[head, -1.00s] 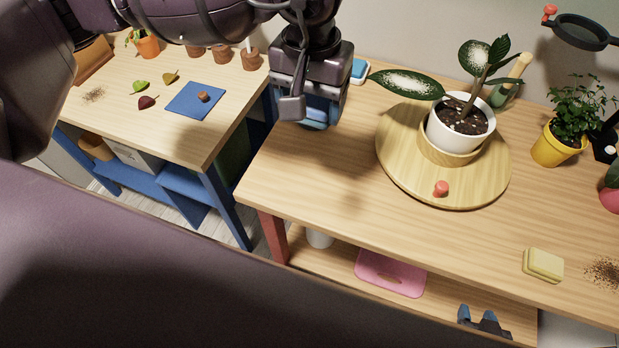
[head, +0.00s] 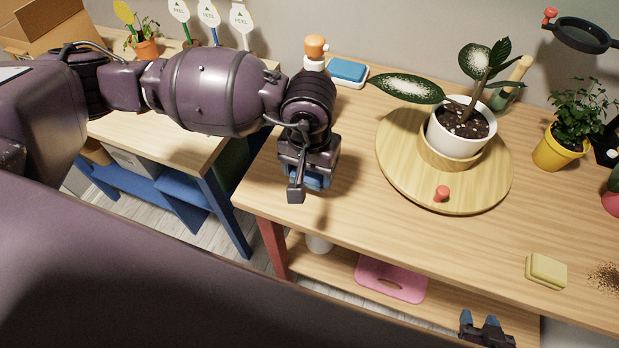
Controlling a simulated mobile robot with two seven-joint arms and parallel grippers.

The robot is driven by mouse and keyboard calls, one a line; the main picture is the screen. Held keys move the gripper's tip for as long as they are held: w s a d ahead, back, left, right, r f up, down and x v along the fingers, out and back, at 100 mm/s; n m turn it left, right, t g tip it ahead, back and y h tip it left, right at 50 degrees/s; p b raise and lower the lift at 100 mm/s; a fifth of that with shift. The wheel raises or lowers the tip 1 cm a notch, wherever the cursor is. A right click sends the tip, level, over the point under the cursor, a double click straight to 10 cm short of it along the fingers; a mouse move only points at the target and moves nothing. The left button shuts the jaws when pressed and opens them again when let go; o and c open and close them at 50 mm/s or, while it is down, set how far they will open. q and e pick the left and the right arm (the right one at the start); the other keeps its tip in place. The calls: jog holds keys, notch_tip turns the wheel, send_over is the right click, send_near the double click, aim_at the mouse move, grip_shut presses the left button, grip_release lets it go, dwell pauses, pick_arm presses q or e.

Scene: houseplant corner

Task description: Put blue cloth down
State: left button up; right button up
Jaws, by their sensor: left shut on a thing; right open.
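My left gripper (head: 306,188) is over the left end of the plant table, pointing down. It is shut on the blue cloth (head: 316,182), of which only a small blue patch shows under the gripper body. The gripper hides most of it, and I cannot tell whether it touches the tabletop. My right gripper (head: 486,327) is open and empty at the bottom edge of the view, in front of the table; its fingers have blue tips.
The wooden table (head: 330,220) is bare around my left gripper. A round wooden board (head: 400,175) holds a white pot (head: 455,137) with a dusty-leaved plant. A white tray (head: 364,80) with a blue pad, an orange-capped bottle (head: 315,50) and a yellow sponge (head: 546,271) are also there.

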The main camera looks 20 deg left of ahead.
aim_at(310, 182)
pick_arm(q)
jog(key=shift+f, duration=1.8)
jog(key=shift+f, duration=0.2)
jog(key=o, duration=0.8)
jog(key=shift+o, duration=0.2)
jog(key=shift+r, duration=0.1)
notch_tip(310, 182, up, 12)
jog(key=shift+r, duration=0.15)
jog(key=shift+s, duration=0.15)
